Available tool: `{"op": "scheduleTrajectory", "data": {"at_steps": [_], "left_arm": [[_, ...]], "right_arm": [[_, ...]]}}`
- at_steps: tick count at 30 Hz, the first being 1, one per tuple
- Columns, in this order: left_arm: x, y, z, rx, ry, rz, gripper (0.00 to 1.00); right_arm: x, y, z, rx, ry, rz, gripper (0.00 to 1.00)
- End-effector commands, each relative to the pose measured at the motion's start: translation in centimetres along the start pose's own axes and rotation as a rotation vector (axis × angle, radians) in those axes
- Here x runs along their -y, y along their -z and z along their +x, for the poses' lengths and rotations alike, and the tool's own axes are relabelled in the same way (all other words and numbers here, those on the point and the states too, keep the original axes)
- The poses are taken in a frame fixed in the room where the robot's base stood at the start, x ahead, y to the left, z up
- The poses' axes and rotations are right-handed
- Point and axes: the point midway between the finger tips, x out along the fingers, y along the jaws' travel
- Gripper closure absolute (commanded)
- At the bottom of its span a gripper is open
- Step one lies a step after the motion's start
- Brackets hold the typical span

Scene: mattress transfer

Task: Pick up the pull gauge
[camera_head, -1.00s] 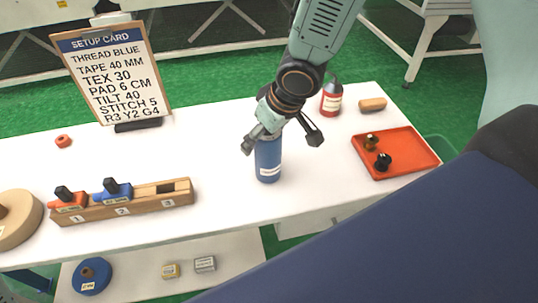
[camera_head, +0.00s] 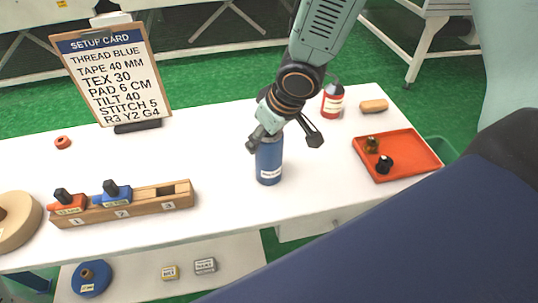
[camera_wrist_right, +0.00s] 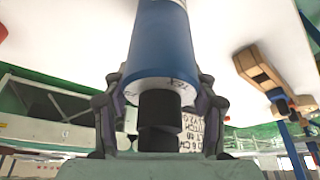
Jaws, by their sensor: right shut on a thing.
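My right gripper (camera_head: 285,140) is shut on the top of a blue cylinder (camera_head: 269,162) with a white label, which stands upright on the white table. In the right wrist view, the gripper fingers (camera_wrist_right: 160,110) lie on both sides of the cylinder's black neck (camera_wrist_right: 159,110), below its blue body (camera_wrist_right: 160,45); its label reads partly "TEX". No thing is plainly marked as the pull gauge; I cannot tell which one it is. A tan rounded piece (camera_head: 374,106) lies at the back right. My left gripper is not in view.
A red bottle (camera_head: 333,100) stands behind the gripper. An orange tray (camera_head: 405,168) with two small knobs is at right. A wooden rack (camera_head: 130,208) holds orange and blue pieces; its slot 3 is empty. A setup card (camera_head: 112,75) stands back left. A dark blue surface (camera_head: 400,240) fills the front right.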

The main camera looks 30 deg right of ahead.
Motion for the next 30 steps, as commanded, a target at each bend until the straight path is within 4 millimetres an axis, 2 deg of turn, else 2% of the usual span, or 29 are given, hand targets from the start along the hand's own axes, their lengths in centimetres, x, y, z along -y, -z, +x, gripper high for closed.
{"op": "scheduleTrajectory", "data": {"at_steps": [3,17,23,30], "left_arm": [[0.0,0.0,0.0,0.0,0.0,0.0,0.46],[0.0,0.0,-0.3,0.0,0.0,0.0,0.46],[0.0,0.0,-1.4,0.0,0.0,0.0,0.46],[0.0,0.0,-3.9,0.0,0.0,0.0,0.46]], "right_arm": [[0.0,0.0,0.0,-0.001,0.0,0.0,1.0],[0.0,0.2,-0.3,-0.003,0.0,0.0,1.0],[0.0,0.7,-1.4,-0.003,0.0,0.0,1.0],[0.0,1.6,-3.7,-0.003,0.0,-0.001,1.0]]}}
